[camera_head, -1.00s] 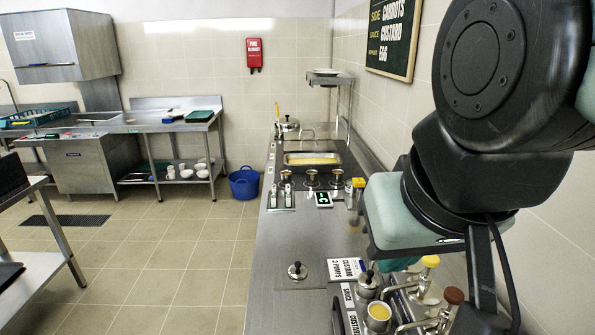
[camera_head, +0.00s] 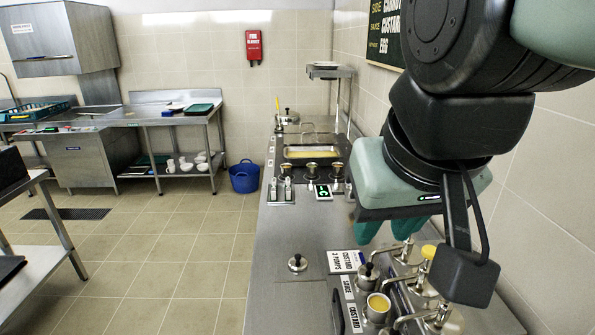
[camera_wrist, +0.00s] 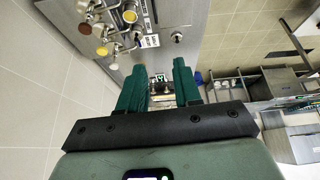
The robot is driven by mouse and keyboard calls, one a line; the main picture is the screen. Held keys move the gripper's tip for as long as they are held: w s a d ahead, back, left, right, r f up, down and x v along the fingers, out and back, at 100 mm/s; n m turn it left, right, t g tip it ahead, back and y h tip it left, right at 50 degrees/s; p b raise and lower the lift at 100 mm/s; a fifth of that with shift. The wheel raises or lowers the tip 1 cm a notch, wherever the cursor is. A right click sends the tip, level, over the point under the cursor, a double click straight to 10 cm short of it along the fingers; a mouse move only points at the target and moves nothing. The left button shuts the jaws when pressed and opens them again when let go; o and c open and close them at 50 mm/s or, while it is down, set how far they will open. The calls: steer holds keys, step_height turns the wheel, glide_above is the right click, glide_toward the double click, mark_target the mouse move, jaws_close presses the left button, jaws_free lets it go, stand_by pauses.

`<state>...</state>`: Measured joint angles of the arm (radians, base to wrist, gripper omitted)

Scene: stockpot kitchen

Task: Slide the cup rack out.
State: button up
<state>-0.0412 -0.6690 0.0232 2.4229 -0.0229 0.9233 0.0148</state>
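A teal open crate-like rack (camera_head: 38,112) rests on the steel bench at the far left; whether it is the cup rack I cannot tell for sure. White cups (camera_head: 186,162) stand on the low shelf of the back bench. My gripper (camera_head: 386,229) hangs over the right-hand counter, well apart from both. In the wrist view its two green fingers (camera_wrist: 160,72) are spread wide, with only distant counter items between them. My arm covers part of the counter's right side.
The steel counter (camera_head: 220,325) carries pump dispensers (camera_head: 430,251), a small pot of yellow sauce (camera_head: 378,305), a custard label (camera_head: 345,261) and a pan of yellow liquid (camera_head: 312,152). A blue bucket (camera_head: 244,177) stands on the floor. The tiled floor left of the counter is open.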

steer(key=shift+g, duration=0.9)
steer(key=w+f, duration=0.1)
steer(key=w, duration=0.2)
steer(key=w+f, duration=0.1)
steer(key=w, duration=0.1)
steer(key=w+f, duration=0.2)
steer(key=w, duration=0.1)
steer(key=shift+w+d, duration=0.35)
steer(key=g+y, duration=0.1)
steer(key=g, duration=0.2)
glide_above(339, 304)
steer(key=s+d, duration=0.1)
steer(key=s, duration=0.1)
step_height(339, 304, down, 15)
steer(key=shift+m+g+y, duration=0.3)
steer(key=shift+y, duration=0.3)
steer(key=f, duration=0.7)
steer(key=w+f, duration=0.1)
steer(key=f, duration=0.6)
steer(key=w+f, duration=0.1)
steer(key=f, duration=0.6)
steer(key=shift+a, duration=0.25)
jaws_close()
